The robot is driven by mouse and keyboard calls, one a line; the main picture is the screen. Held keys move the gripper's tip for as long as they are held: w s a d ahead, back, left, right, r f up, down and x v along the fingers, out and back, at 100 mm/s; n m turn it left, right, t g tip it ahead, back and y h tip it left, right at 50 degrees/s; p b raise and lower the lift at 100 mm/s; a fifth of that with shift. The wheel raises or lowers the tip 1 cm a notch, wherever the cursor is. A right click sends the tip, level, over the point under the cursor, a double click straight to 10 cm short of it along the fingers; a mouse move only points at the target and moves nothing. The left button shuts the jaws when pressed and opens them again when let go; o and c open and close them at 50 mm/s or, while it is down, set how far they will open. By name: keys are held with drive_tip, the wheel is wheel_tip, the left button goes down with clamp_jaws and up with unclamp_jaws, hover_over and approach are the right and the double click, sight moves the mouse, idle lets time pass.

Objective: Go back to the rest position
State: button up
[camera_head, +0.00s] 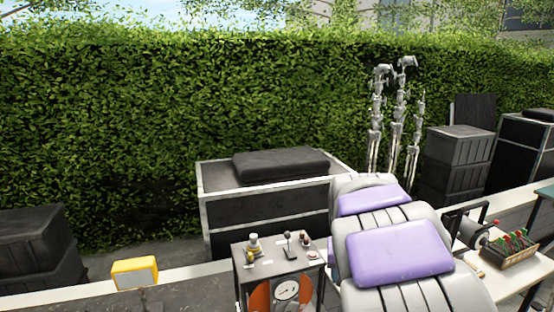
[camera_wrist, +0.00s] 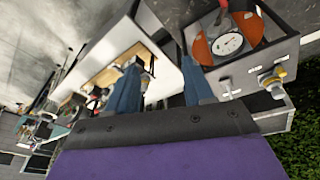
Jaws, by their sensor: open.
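My gripper (camera_wrist: 161,56) shows in the wrist view with two blue fingers spread apart. It is open, and I see nothing held between the fingers. The purple and dark grey body of my gripper fills the bottom of that view. In the head view my grey and purple arm rises at the lower right, and the gripper itself is hidden there. A box with a round gauge (camera_head: 286,290) and orange panels stands just left of my arm. Its gauge also shows in the wrist view (camera_wrist: 228,44), beyond the right finger.
A large black case (camera_head: 265,208) with a dark cushion (camera_head: 280,164) stands behind the arm. Light stands (camera_head: 400,110) and stacked crates (camera_head: 455,165) are at the right. A yellow lamp (camera_head: 135,273) is at lower left. A tool-filled holder (camera_head: 508,252) sits on a white table. A hedge (camera_head: 180,100) closes the back.

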drive_tip(key=s+a+f+g+b, duration=0.1)
drive_tip(key=s+f+b, duration=0.2)
drive_tip(key=s, duration=0.9)
drive_tip(key=s+f+n+g+y+b, duration=0.1)
drive_tip(key=s+f+g+b, duration=0.1)
drive_tip(key=s+f, duration=0.5)
drive_tip(key=s+a+f+n+g+b, duration=0.1)
drive_tip(key=s+f+b, duration=0.3)
drive_tip(key=s, duration=1.3)
wheel_tip(320, 180, down, 2)
drive_tip(key=shift+a+f, duration=0.1)
drive_tip(key=shift+a, duration=0.2)
